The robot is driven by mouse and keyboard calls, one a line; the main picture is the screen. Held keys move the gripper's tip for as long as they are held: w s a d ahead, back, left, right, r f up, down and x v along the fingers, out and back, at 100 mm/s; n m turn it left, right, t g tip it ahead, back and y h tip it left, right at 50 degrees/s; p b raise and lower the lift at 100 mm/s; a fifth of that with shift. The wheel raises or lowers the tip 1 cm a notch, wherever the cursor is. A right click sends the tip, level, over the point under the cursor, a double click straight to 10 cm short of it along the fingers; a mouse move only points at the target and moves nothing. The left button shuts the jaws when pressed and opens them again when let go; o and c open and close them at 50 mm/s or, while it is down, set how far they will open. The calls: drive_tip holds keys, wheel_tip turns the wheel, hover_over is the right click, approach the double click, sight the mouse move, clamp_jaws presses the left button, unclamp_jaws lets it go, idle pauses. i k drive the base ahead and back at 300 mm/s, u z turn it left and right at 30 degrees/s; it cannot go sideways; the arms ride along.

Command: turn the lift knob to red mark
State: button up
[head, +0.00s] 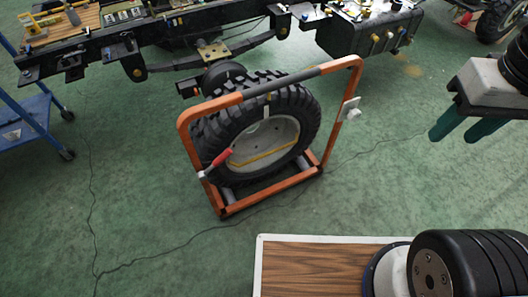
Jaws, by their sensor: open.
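An orange tubular wheel lift frame (187,141) stands on the floor around a black tyre (300,104) with a pale hub. A small whitish knob (354,114) on a light plate sits on the frame's right upright; it looks like the lift knob. I cannot make out a red mark beside it. A red-handled lever or tool (221,158) with a pale end is at the frame's left side. My gripper (461,132) is at the upper right with two dark green fingers apart and nothing between them. It is to the right of the knob, clear of it.
A vehicle chassis (130,52) with tools and parts on it spans the back. A blue cart (33,113) stands at the left. A wood-topped board with a pale rim (258,262) is at the front. Green floor is clear between frame and gripper.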

sight(353, 116)
drive_tip(key=z, duration=0.25)
drive_tip(key=k, duration=0.4)
drive_tip(key=u, duration=1.2)
drive_tip(key=i, duration=1.15)
drive_tip(key=z, duration=1)
drive_tip(key=i, duration=0.3)
drive_tip(key=z, duration=0.25)
